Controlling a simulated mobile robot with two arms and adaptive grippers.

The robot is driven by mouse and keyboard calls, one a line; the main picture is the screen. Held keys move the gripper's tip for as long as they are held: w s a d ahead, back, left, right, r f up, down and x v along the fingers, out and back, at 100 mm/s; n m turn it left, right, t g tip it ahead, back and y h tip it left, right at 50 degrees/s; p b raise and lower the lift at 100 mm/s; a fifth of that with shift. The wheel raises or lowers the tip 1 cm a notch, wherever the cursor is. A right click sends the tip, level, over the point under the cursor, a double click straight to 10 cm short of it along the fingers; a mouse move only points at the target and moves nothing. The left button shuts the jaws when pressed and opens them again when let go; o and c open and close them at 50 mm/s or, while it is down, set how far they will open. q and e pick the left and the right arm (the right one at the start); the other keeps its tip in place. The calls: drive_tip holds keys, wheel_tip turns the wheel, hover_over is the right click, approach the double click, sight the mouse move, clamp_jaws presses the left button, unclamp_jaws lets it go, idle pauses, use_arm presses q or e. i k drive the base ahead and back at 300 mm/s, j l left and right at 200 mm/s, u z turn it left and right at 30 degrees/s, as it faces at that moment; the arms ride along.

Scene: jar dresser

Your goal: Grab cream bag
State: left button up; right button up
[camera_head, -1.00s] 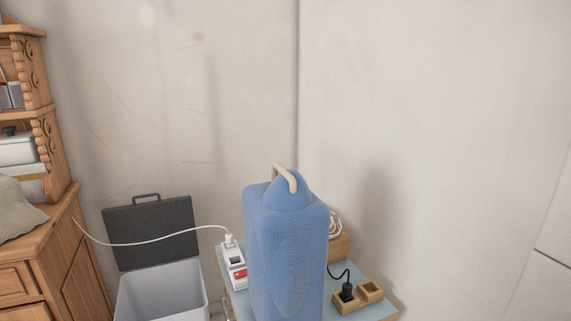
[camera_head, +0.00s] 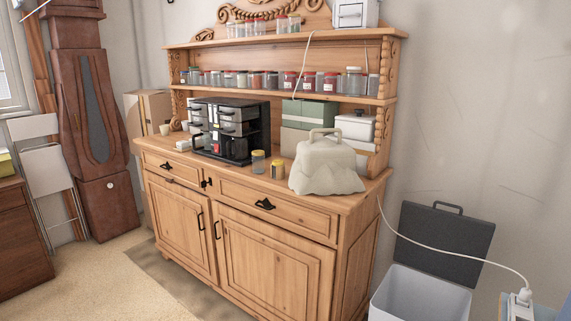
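The cream bag (camera_head: 326,168) stands upright on the right end of the wooden dresser's top (camera_head: 240,185). It has a lumpy, draped body and a cream handle loop (camera_head: 325,133) on top. It is close to the dresser's right and front edges. Neither of my grippers is in view.
White and green boxes stand behind. An open bin (camera_head: 420,296) is on the right, with a white cable passing above it. Floor at lower left is clear.

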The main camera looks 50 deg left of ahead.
sight(322, 166)
drive_tip(key=u, duration=1.35)
drive_tip(key=i+l, duration=0.1)
drive_tip(key=i, duration=0.15)
drive_tip(key=u, duration=0.05)
